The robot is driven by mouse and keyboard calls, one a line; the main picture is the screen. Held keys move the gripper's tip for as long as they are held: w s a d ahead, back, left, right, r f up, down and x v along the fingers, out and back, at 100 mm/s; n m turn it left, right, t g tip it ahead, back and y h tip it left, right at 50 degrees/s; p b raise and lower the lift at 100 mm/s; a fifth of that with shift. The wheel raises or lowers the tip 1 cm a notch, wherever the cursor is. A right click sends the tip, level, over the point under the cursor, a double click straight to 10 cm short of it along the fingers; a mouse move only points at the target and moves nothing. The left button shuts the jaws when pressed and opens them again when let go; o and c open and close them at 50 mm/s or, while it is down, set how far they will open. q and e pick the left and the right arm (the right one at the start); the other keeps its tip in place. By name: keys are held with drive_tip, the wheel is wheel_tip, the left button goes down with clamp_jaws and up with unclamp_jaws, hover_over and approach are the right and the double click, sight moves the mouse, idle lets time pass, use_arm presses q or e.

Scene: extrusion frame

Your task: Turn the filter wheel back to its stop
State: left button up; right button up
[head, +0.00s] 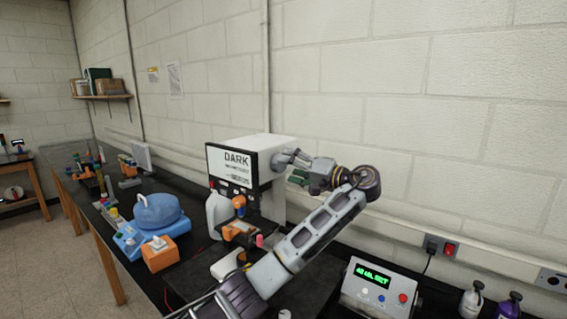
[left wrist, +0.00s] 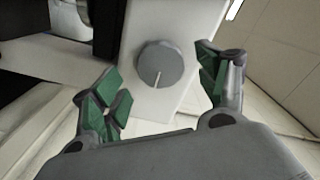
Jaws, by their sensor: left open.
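The filter wheel is a round grey knob (left wrist: 160,65) with a white pointer line, on the side face of a white housing, in the left wrist view. The line points down and slightly left. My left gripper (left wrist: 165,85) is open, with one green-padded finger on each side of the knob and a gap to both. In the head view my left gripper (head: 297,170) is at the right side of the white instrument (head: 265,142), whose dark front panel reads DARK. The knob is hidden there. My right gripper is not in view.
A power supply (head: 378,287) with a green display stands at the front right, near two pump bottles (head: 470,298). A blue-lidded device (head: 157,212), an orange box (head: 166,252) and a white jug (head: 217,215) stand left of the instrument. The wall is close behind.

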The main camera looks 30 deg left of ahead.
sight(283, 165)
use_arm(q)
drive_tip(key=a, duration=0.3)
drive_tip(key=shift+w+a+p, duration=0.1)
drive_tip(key=shift+a+p, duration=0.05)
drive_tip(key=shift+p, duration=0.25)
drive_tip(key=c, duration=1)
